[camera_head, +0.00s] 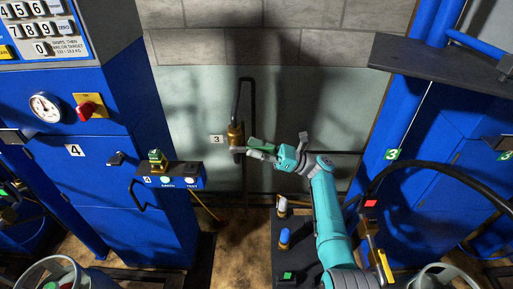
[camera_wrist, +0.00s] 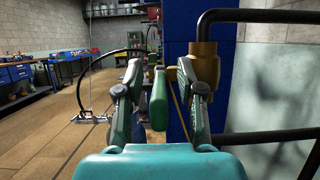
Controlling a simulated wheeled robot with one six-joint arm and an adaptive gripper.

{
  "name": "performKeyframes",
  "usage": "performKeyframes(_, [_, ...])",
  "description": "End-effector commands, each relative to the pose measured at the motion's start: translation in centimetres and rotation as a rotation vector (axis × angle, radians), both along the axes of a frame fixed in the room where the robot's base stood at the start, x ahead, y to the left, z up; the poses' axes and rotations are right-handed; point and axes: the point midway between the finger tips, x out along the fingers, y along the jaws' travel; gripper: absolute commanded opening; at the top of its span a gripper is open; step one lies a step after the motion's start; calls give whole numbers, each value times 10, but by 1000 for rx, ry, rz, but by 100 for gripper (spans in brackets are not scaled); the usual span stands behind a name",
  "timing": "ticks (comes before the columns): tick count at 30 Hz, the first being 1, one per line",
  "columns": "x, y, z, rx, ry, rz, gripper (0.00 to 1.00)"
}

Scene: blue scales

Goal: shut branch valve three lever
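The branch valve three (camera_head: 236,135) is a brass body on a dark pipe by the wall, beside a small "3" plate (camera_head: 216,140). In the wrist view the brass body (camera_wrist: 201,62) stands just behind the right finger. Its green lever (camera_head: 261,144) sticks out to the right of the body in the head view. In the wrist view the lever (camera_wrist: 158,100) lies between the two fingers, with a gap visible on each side. My gripper (camera_head: 276,147) is open at the lever, and it also shows in the wrist view (camera_wrist: 160,82). Contact with the lever cannot be told.
A blue cabinet marked 3 (camera_head: 440,160) stands right. A dark horizontal pipe (camera_wrist: 268,139) runs along the wall. Open floor (camera_wrist: 75,140) shows at left in the wrist view.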

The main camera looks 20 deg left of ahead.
Motion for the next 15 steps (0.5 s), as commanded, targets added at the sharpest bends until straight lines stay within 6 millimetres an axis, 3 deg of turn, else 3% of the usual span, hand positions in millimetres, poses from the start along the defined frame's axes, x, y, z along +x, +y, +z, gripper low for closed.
performKeyframes(8, [3,-8,-3,0,-1,-1,38])
performKeyframes(15, [13,-41,-18,-1,2,-2,38])
